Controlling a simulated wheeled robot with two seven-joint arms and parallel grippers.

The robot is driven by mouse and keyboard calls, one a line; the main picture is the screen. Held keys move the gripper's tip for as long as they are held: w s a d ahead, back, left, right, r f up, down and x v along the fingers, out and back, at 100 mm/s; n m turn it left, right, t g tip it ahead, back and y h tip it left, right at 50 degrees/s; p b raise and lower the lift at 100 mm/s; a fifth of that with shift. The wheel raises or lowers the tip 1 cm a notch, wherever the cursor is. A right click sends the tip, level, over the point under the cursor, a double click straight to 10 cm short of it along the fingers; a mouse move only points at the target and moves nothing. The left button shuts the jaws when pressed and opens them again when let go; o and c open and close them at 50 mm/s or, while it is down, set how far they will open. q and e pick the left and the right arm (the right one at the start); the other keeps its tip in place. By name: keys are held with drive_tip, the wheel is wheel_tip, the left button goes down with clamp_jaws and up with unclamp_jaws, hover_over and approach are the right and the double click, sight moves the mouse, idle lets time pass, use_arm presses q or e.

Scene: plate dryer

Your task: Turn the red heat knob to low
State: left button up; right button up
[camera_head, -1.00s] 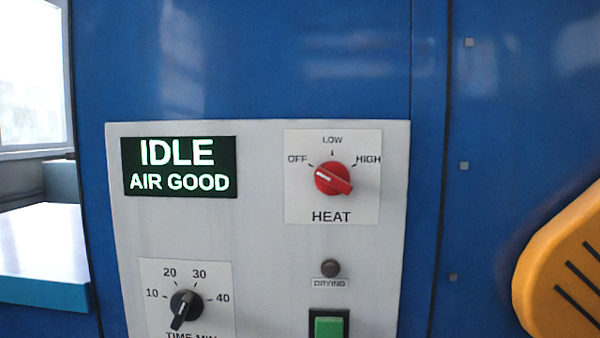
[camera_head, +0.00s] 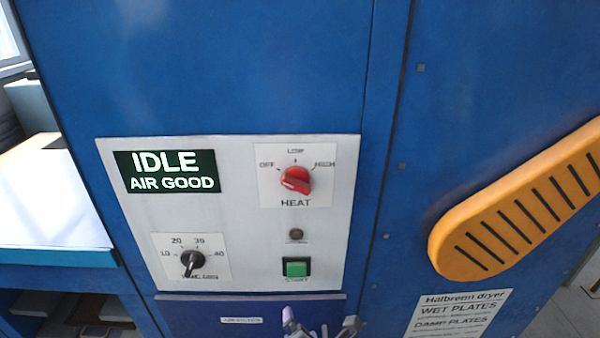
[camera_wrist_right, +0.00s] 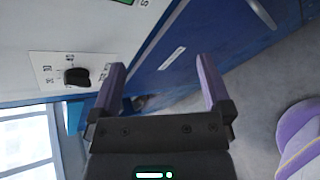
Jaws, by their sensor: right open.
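The red heat knob (camera_head: 296,180) sits on a white label plate marked OFF, LOW and HIGH, at the upper right of the pale control panel (camera_head: 230,245). A white line on the knob lies on its left side, toward the OFF side. My right gripper (camera_head: 320,325) shows at the bottom edge of the head view, below the panel and well apart from the knob. In the right wrist view its two fingers (camera_wrist_right: 160,75) are spread with nothing between them. The red knob is not in the wrist view. My left gripper is not in view.
The black time knob (camera_head: 192,262) and green start button (camera_head: 297,269) are below the heat knob; the time knob also shows in the wrist view (camera_wrist_right: 77,76). The screen (camera_head: 167,171) reads IDLE, AIR GOOD. An orange slotted piece (camera_head: 520,210) juts out at right.

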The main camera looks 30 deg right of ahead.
sight(298, 186)
drive_tip(key=w+d+r+n+t+h+p, duration=0.1)
drive_tip(key=w+r+n+t+h+p, duration=0.15)
drive_tip(key=r, duration=1.05)
drive_tip(key=w+d+r+n+t+h+p, duration=0.15)
drive_tip(key=r+p, duration=0.25)
drive_tip(key=r, duration=0.9)
drive_tip(key=shift+m, duration=0.3)
drive_tip(key=x, duration=0.9)
drive_tip(key=shift+w+a, duration=0.1)
drive_tip(key=shift+a, duration=0.05)
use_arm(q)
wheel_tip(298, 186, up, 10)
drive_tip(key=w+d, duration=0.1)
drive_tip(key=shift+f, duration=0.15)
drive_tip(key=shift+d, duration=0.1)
use_arm(e)
drive_tip(key=shift+c, duration=0.3)
drive_tip(key=c, duration=0.9)
